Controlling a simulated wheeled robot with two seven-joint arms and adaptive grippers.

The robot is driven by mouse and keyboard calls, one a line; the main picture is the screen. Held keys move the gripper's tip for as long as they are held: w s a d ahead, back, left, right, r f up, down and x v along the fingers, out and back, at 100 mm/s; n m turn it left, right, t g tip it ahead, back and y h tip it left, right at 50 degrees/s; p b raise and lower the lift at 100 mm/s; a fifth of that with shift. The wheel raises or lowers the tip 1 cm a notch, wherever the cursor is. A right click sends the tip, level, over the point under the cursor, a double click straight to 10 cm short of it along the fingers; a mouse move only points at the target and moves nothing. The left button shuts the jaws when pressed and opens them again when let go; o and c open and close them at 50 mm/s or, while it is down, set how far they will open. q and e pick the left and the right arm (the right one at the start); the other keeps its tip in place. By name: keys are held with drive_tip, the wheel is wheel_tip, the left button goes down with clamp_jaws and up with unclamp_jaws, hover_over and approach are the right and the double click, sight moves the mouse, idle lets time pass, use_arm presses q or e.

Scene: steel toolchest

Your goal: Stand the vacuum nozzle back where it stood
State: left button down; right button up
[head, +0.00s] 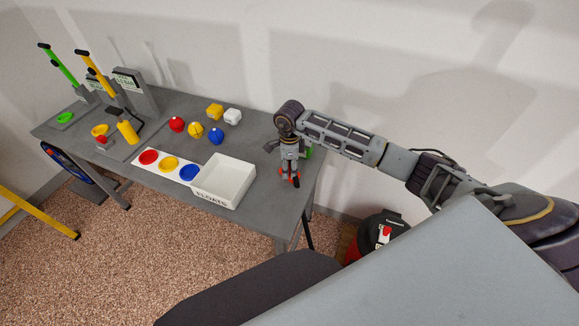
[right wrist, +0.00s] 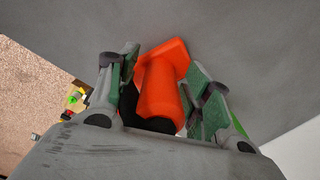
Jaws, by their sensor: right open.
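The orange vacuum nozzle (right wrist: 158,88) shows in the right wrist view, its wide flared end against the grey table top and a black part at its near end. In the head view only bits of orange (head: 295,182) show at the table's right end, mostly hidden by my gripper. My right gripper (right wrist: 165,85) points down with its green-padded fingers on both sides of the nozzle. The fingers are open, with a gap visible on the right side. It also shows in the head view (head: 290,178). My left gripper is not in view.
The grey table (head: 262,150) holds a white FLOATS box (head: 224,181), a strip with red, yellow and blue discs (head: 169,164), several coloured floats (head: 196,131) and two levered pumps (head: 128,90) at left. A black and red canister (head: 383,230) stands on the floor.

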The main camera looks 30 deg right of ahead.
drive_tip(key=shift+r, duration=0.1)
drive_tip(key=shift+r+b, duration=0.6)
drive_tip(key=shift+r, duration=5.4)
